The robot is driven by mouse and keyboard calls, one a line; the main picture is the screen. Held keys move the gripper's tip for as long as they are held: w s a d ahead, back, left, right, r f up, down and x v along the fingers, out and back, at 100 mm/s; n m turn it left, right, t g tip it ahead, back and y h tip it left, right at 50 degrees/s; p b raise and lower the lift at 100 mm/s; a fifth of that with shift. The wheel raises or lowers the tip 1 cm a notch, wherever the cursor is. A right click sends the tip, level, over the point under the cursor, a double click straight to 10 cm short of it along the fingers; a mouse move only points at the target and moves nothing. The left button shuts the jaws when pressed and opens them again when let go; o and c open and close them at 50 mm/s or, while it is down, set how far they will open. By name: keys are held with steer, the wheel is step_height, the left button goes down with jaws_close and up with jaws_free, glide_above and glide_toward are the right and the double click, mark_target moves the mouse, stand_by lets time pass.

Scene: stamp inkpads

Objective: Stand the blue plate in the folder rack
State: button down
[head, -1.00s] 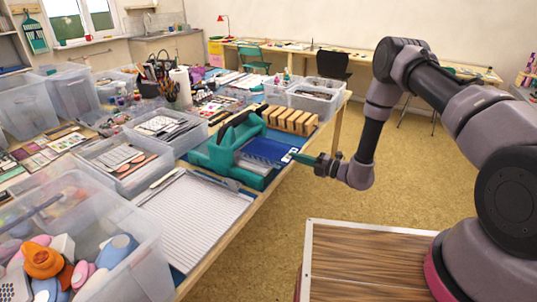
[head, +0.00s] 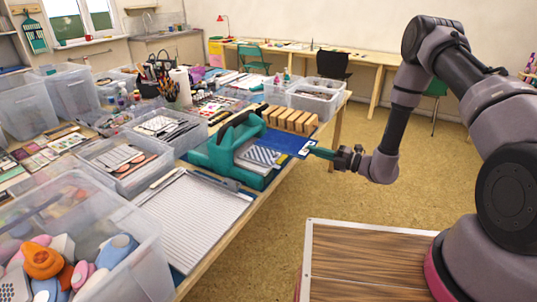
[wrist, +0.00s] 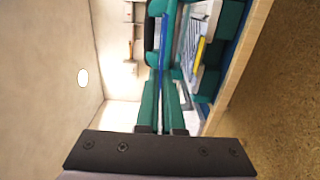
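The blue plate (head: 288,141) is a flat blue sheet with a small white mark near its right corner. My gripper (head: 311,150) has teal fingers at its right edge in the head view. In the wrist view the plate shows as a thin blue edge (wrist: 166,45) between the fingers (wrist: 163,82), which look shut on it. The plate is at the right end of the teal press (head: 222,150), in front of the folder rack. The wooden folder rack (head: 290,119) has several upright slats and stands behind the press. The plate hides part of the table edge.
A patterned plate (head: 262,156) lies on the press bed. Clear bins (head: 313,100) stand behind the rack, and more bins (head: 120,160) stand to the left. A striped white board (head: 190,208) lies in front. Open floor lies right of the table.

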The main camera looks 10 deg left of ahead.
steer(key=r+v, duration=0.2)
steer(key=v, duration=1.1)
steer(key=shift+d, duration=0.3)
